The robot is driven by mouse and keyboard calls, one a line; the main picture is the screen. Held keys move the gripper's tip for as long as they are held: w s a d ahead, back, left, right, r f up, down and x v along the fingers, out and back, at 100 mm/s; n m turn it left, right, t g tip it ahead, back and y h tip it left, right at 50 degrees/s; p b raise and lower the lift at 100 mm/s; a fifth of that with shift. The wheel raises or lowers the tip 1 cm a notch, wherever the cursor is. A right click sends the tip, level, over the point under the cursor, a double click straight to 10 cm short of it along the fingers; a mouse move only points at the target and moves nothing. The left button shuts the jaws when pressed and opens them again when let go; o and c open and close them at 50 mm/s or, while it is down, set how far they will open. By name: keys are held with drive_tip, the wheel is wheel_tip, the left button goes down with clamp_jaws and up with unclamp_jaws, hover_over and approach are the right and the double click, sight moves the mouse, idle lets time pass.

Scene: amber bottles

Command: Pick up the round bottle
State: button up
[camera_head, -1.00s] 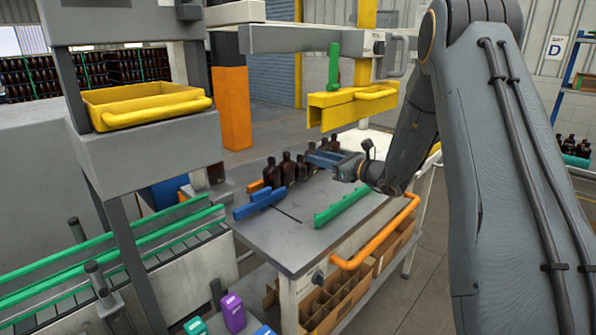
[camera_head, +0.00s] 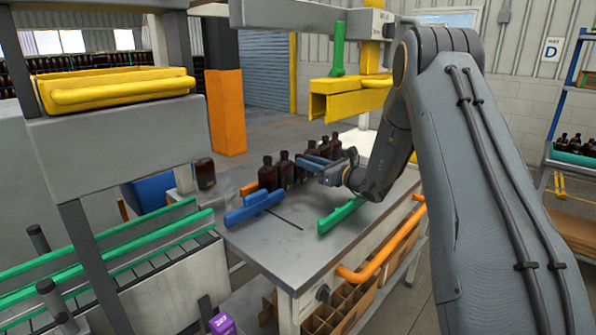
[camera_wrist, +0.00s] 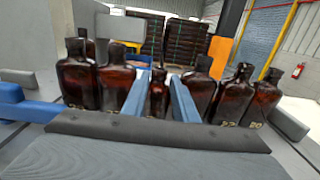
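Several amber bottles stand in a row on the grey table (camera_head: 285,245); the leftmost of the row (camera_head: 267,174) shows clearly in the head view. My gripper (camera_head: 312,162) is low at the row, its blue fingers pointing at the bottles. In the wrist view the fingers (camera_wrist: 160,88) are apart, with a narrow, dark bottle (camera_wrist: 157,98) showing between them, seemingly further ahead and not visibly clamped. Its round shape is hard to confirm. Broader bottles stand to the left (camera_wrist: 117,82) and right (camera_wrist: 198,86) of the fingers. The fingers partly hide the middle of the row.
A blue block (camera_head: 253,207) and a green rail (camera_head: 341,215) lie on the table. An orange rail (camera_head: 385,248) runs along its edge. A yellow bracket (camera_head: 345,98) hangs above the bottles. A conveyor with green rails (camera_head: 150,245) is at left.

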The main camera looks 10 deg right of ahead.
drive_tip(key=shift+p+x, duration=1.9)
drive_tip(key=shift+x, duration=2.25)
drive_tip(key=shift+s+a+f, duration=0.1)
drive_tip(key=shift+f, duration=0.05)
clamp_jaws()
drive_tip(key=shift+r+b, duration=0.7)
drive_tip(key=shift+r, duration=0.3)
drive_tip(key=r+b+v, duration=0.1)
drive_tip(key=b+v, duration=0.4)
drive_tip(key=v, duration=1.3)
drive_tip(key=shift+r+b, duration=0.25)
drive_tip(key=shift+b, duration=0.15)
